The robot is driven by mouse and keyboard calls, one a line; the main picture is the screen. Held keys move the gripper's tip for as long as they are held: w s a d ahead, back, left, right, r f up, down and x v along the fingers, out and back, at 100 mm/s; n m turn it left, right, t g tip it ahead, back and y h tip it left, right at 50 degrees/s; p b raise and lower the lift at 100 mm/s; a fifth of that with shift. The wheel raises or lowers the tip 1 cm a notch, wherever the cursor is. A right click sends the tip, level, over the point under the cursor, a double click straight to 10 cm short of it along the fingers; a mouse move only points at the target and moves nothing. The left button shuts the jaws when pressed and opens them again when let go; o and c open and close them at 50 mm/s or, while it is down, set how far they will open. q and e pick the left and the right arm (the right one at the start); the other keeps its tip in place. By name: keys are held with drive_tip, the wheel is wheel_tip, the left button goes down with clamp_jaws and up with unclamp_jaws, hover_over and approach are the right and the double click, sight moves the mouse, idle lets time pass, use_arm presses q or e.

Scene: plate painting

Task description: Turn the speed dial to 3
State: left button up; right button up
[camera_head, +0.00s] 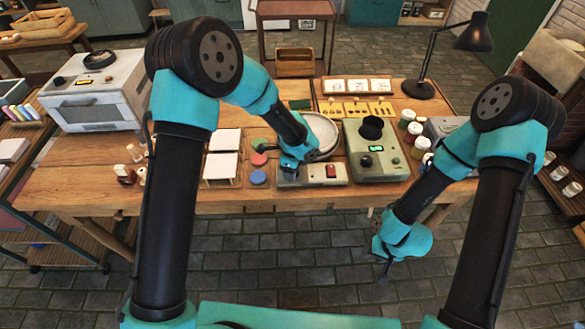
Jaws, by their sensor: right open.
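A low pale control box (312,175) with a red switch (331,171) sits near the front edge of the table, in front of a round grey wheel (326,132). My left gripper (289,172) points down over the left part of this box. It covers that part, so no speed dial or number shows. I cannot tell whether its fingers are open or touching anything. My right gripper (385,265) hangs in front of the table, over the floor, open and empty, away from the box.
A green-grey device (377,160) with a lit display stands right of the control box. Paint jars (414,132) and a black lamp (419,89) are further right. White tiles (222,155) and coloured discs (258,177) lie to the left. A white oven (97,92) stands far left.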

use_arm(q)
wheel_tip(320, 180, up, 17)
drive_tip(key=shift+r, duration=0.2)
idle(0.5)
idle(0.3)
drive_tip(key=s+a+f+n+t+h, duration=0.1)
drive_tip(key=s+a+f+n+h, duration=0.1)
drive_tip(key=s+a+f+n, duration=0.75)
drive_tip(key=s+a+f+n+t+h, duration=0.1)
drive_tip(key=s+a+f+n+h, duration=0.1)
drive_tip(key=s+a+f+n, duration=0.75)
drive_tip(key=s+d+f+n+g, duration=0.1)
drive_tip(key=s+d+f+n, duration=0.1)
drive_tip(key=f, duration=0.9)
drive_tip(key=shift+s+n, duration=0.6)
drive_tip(key=shift+f, duration=0.1)
